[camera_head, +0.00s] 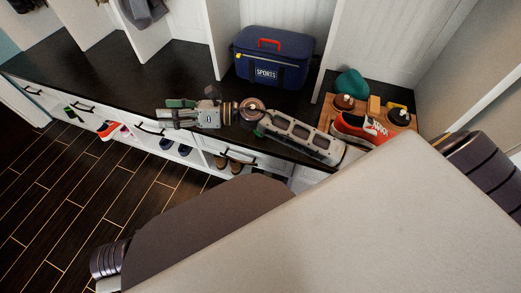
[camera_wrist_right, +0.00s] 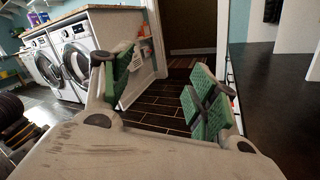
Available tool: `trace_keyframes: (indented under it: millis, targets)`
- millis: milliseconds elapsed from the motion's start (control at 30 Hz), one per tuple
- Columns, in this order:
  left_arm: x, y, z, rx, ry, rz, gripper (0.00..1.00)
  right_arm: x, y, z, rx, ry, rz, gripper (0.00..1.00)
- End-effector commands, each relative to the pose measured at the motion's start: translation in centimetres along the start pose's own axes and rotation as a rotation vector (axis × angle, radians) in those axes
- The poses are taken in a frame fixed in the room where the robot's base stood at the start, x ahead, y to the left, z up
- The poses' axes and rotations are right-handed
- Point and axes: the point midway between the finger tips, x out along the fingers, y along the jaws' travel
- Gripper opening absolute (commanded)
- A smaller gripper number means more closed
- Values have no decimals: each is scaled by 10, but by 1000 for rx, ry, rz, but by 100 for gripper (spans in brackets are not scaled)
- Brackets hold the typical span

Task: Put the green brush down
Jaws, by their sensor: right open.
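My right gripper (camera_head: 168,111) is open over the dark bench top near its front edge; its arm reaches in from the right. In the right wrist view, its two fingers with green pads (camera_wrist_right: 160,88) stand wide apart with nothing between them. No object is clearly recognisable as the green brush. A rounded teal-green thing (camera_head: 352,83) lies at the back of the wooden tray (camera_head: 325,117), well to the right of the gripper; I cannot tell whether it is a brush. My left gripper is out of view.
A blue sports bag (camera_head: 273,57) stands on the dark bench (camera_head: 130,77) behind my right arm. The tray also holds a red shoe (camera_head: 360,130) and small round items. Shoes sit in cubbies below. The bench left of the gripper is clear. Washing machines (camera_wrist_right: 75,55) stand farther off.

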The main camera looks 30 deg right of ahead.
Motion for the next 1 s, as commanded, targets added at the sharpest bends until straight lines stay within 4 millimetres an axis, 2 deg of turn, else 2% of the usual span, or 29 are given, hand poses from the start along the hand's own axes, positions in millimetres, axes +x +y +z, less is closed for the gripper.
trace_keyframes:
  millis: [167,300,533,767,1000]
  targets:
    - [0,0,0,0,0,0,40,-6,-5,24,247,-196,-77,60]
    - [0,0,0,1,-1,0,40,-17,-18,36,447,-340,-146,60]
    - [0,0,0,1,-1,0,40,-48,-46,40,782,-562,-270,60]
    - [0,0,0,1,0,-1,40,-86,-76,20,1120,-766,-413,60]
    - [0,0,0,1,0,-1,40,-131,-97,-27,1468,-962,-588,60]
